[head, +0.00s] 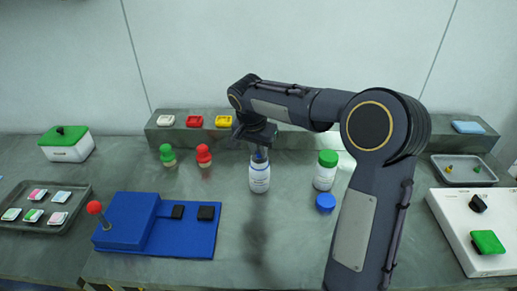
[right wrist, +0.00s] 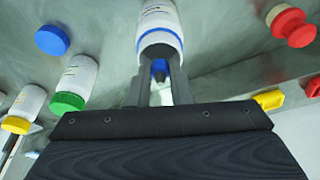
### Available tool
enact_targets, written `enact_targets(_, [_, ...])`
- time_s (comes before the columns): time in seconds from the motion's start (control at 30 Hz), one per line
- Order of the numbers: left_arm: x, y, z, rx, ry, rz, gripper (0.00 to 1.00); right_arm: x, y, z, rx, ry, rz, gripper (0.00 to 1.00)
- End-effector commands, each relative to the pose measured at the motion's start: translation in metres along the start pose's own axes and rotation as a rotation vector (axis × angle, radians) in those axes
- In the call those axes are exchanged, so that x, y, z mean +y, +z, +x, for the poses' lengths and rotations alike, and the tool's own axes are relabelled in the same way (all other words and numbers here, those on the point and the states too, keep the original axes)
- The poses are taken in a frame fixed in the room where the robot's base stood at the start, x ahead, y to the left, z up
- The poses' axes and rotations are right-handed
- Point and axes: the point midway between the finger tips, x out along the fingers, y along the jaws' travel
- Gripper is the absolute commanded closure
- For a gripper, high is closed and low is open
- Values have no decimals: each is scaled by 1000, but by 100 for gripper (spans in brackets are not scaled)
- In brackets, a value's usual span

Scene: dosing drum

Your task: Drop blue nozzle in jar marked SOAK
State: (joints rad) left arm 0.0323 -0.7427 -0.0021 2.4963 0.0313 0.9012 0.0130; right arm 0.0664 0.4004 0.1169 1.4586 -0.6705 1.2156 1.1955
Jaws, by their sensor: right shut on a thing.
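My right gripper (head: 260,150) is directly above an open white jar (head: 260,177) and points down at it. Its fingers (right wrist: 160,85) are shut on the blue nozzle (right wrist: 160,68), which shows as a small blue and dark piece between them. In the right wrist view the jar (right wrist: 158,25), with a blue band at its rim, lies right beyond the fingertips. Whether the nozzle is inside the mouth or just above it, I cannot tell. The writing on the jar is too small to read. A blue lid (head: 325,202) lies on the table to the right. My left gripper is not in view.
A green-capped white jar (head: 325,172) stands right of the open jar. Red (head: 204,156) and green (head: 167,155) knobbed pieces stand to its left. A blue block with a red knob (head: 150,222) is front left. A tray (head: 463,170) and white panel (head: 470,225) are at right.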

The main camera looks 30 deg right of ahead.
Motion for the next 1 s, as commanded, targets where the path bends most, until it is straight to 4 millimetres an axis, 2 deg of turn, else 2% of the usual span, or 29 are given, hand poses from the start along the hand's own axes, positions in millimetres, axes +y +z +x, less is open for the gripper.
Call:
enact_targets(0.33, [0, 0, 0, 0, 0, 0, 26, 0, 0, 0, 1, -1, 0, 100])
enact_targets(0.37, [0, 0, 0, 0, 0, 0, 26, 0, 0, 0, 1, -1, 0, 80])
enact_targets(0.53, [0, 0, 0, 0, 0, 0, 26, 0, 0, 0, 0, -1, 0, 58])
enact_targets(0.73, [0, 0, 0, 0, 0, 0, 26, 0, 0, 0, 0, 0, 0, 56])
enact_targets(0.9, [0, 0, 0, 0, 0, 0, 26, 0, 0, 0, 0, 0, 0, 35])
enact_targets(1.0, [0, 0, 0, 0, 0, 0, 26, 0, 0, 0, 0, 0, 0, 34])
